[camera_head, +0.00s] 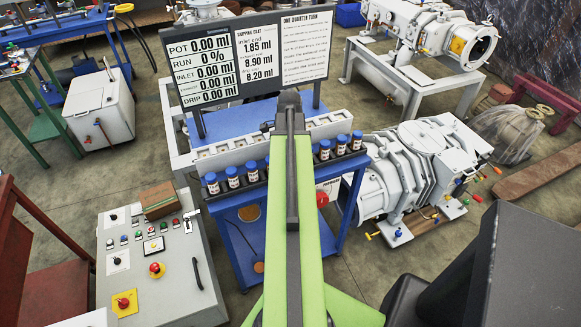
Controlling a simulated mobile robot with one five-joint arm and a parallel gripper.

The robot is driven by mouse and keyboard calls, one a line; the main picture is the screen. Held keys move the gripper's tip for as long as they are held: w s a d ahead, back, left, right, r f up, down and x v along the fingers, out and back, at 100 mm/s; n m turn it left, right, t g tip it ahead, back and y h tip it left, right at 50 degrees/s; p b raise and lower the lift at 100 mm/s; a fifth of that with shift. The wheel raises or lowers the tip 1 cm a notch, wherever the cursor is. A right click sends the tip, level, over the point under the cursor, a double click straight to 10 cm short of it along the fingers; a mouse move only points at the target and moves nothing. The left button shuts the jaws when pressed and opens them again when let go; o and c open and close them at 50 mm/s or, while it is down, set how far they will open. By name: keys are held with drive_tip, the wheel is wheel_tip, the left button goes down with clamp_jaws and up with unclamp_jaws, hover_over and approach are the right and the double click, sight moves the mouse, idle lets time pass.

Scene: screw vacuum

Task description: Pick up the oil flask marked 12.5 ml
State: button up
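Several small oil flasks with blue caps and white labels stand upright in a row on the blue cart (232,232). Three are left of my arm: a left one (212,184), a middle one (232,178) and a right one (252,172). Three more are right of it: one (324,151), a second (341,146) and a third (356,142). The label marks are too small to read, so I cannot tell which is 12.5 ml. My arm hides the middle of the row. My gripper (289,103) is at the arm's dark far end, above the cart; its fingers are not clear.
A readout board (252,55) showing 0.00 ml values stands behind the row. A grey control cabinet (155,265) is at left. A large grey pump (415,170) is close at right; another machine (425,35) stands on a bench behind.

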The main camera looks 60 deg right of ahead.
drive_tip(key=shift+r, duration=0.1)
clamp_jaws()
idle(0.3)
wheel_tip(320, 180, up, 10)
drive_tip(key=p, duration=1)
drive_tip(key=shift+r, duration=0.15)
